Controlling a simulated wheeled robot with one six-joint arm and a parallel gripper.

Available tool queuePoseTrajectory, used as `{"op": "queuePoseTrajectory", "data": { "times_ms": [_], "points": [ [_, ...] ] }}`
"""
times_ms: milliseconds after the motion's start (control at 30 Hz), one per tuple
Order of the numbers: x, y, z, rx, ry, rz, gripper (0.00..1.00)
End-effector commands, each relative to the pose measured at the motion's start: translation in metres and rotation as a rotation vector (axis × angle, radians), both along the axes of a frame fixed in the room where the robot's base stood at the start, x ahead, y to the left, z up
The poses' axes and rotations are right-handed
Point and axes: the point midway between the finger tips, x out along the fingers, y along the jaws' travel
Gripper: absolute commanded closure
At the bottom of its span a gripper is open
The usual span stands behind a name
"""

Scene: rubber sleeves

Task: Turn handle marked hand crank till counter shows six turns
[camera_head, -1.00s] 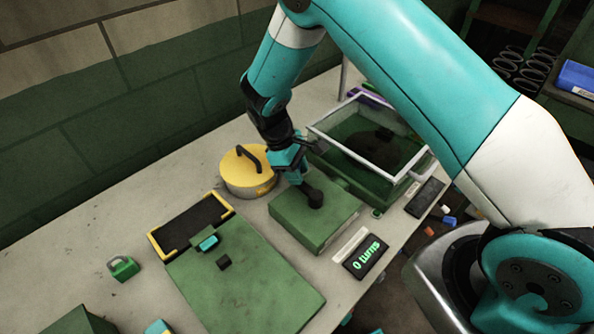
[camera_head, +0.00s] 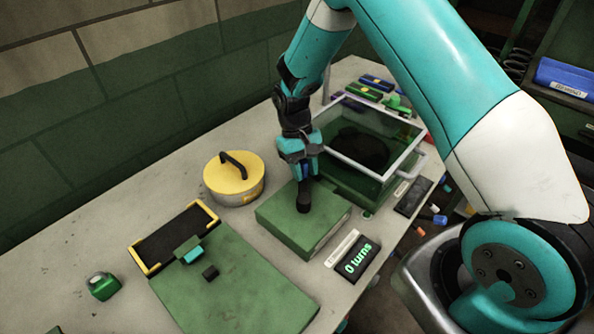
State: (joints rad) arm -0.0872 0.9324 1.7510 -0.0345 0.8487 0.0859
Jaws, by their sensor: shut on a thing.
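The hand crank is a green box (camera_head: 290,226) on the bench with a dark upright handle (camera_head: 303,197) on its top. The counter (camera_head: 355,256) is a small black display in front of the box and reads "0 turns" in green. My gripper (camera_head: 303,180) points down over the box and is shut on the dark handle. The gripper and fingers hide the handle's upper part. A pale label strip (camera_head: 341,247) lies beside the counter; its text is too small to read.
A yellow round pot (camera_head: 233,182) with a black handle stands left of the box. A clear-lidded green case (camera_head: 375,180) stands close behind right. A green board (camera_head: 240,285) and a black tray (camera_head: 175,238) lie at front left. A dark display (camera_head: 413,196) lies right.

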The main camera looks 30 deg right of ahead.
Motion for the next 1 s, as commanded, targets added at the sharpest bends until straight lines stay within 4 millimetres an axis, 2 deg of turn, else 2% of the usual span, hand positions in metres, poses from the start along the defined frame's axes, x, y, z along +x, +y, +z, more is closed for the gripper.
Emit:
{"op": "queuePoseTrajectory", "data": {
  "times_ms": [400,1000],
  "points": [
    [-0.02,-0.024,-0.003,-0.004,0.006,-0.402,1.0],
    [-0.057,-0.038,-0.004,-0.007,0.009,-0.954,1.0]
  ]
}}
